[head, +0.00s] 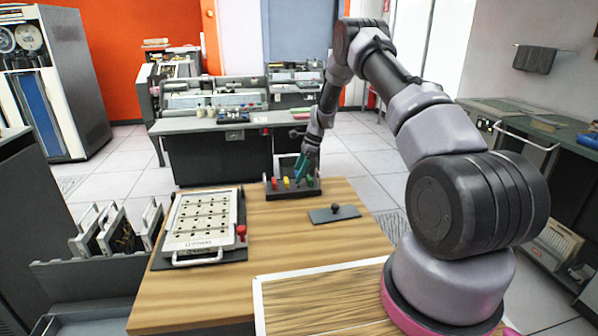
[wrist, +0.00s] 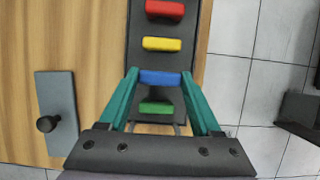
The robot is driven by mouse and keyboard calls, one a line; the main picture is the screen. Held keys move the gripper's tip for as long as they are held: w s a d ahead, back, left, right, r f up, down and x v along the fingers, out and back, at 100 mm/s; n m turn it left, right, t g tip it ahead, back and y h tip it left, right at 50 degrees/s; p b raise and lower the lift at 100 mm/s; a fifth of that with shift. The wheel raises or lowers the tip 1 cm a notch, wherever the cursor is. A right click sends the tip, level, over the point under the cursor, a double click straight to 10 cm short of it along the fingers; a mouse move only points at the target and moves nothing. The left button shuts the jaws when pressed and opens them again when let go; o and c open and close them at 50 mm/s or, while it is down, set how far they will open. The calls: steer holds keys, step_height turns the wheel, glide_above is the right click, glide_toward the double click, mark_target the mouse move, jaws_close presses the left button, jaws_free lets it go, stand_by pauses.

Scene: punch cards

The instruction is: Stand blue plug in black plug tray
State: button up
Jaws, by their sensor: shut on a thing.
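The black plug tray (head: 292,194) lies at the far edge of the wooden table; it also shows in the wrist view (wrist: 139,60). My gripper (head: 302,172), with teal fingers, points down over its right part. In the wrist view my gripper (wrist: 160,78) is shut on the blue plug (wrist: 160,77), one finger at each end. The blue plug is in line between the yellow plug (wrist: 161,44) and the green plug (wrist: 156,108). The red plug (wrist: 165,9) is beyond the yellow one. Whether the blue plug's base is fully seated is hidden.
A dark grey plate with a black knob (head: 335,212) lies right of and nearer than the tray. A white card panel with a red knob (head: 204,222) lies on the table's left. Bare wood is between them. A framed wooden board (head: 330,290) is in front.

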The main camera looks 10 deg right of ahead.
steer(key=shift+f, duration=1.35)
stand_by(1.1)
steer(key=o, duration=1.2)
steer(key=shift+f, duration=0.1)
steer(key=v, duration=1.1)
